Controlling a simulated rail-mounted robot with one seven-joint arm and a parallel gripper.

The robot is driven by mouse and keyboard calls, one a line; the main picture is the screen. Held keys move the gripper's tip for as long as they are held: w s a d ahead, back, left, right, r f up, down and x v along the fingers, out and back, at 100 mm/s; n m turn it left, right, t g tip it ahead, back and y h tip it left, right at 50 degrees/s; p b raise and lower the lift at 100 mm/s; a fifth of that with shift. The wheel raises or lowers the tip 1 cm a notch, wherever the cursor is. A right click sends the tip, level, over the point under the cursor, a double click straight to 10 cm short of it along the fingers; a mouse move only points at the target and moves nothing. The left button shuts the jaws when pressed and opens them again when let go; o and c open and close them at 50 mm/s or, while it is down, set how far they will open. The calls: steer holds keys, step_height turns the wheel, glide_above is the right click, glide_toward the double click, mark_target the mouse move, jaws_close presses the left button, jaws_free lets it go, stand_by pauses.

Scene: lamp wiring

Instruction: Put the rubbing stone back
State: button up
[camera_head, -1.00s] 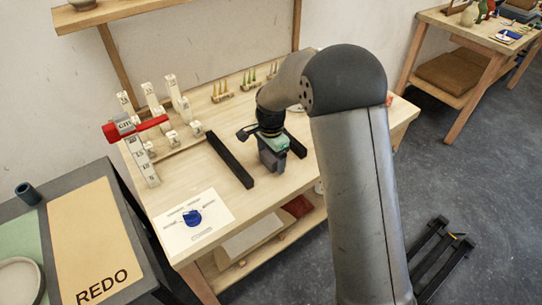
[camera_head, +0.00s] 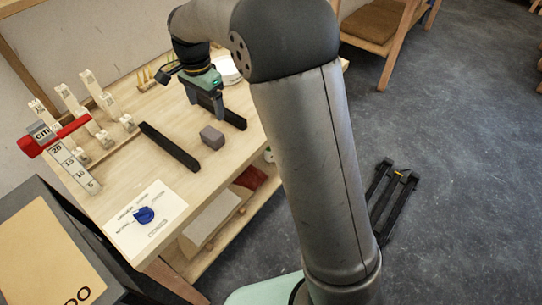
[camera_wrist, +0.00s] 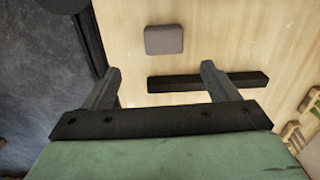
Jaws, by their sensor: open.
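A small grey-brown block (camera_head: 212,137), which looks like the rubbing stone, lies on the wooden table between two black bars. It also shows in the wrist view (camera_wrist: 164,39), beyond my fingertips and apart from them. My gripper (camera_head: 212,108) is above the table, behind the block in the head view. In the wrist view my gripper (camera_wrist: 161,72) has its two fingers wide apart with nothing between them. The right black bar (camera_head: 233,118) is partly hidden by my gripper and shows in the wrist view (camera_wrist: 190,83). The left black bar (camera_head: 168,147) is fully visible.
White scale pieces with a red part (camera_head: 62,132) stand at the left.

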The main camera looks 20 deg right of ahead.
steer(key=s+d+r+n, duration=0.1)
steer(key=s+d+n, duration=0.2)
steer(key=s+d, duration=0.35)
steer(key=s+d+r+n, duration=0.2)
steer(key=s+d+n, duration=0.15)
steer(key=s, duration=0.55)
steer(key=s+d+f+n, duration=0.2)
steer(key=s, duration=0.5)
steer(key=s+d+f+n, duration=0.2)
steer(key=s+d, duration=0.1)
steer(key=s, duration=0.3)
steer(key=shift+s+f, duration=0.25)
steer(key=shift+s, duration=0.15)
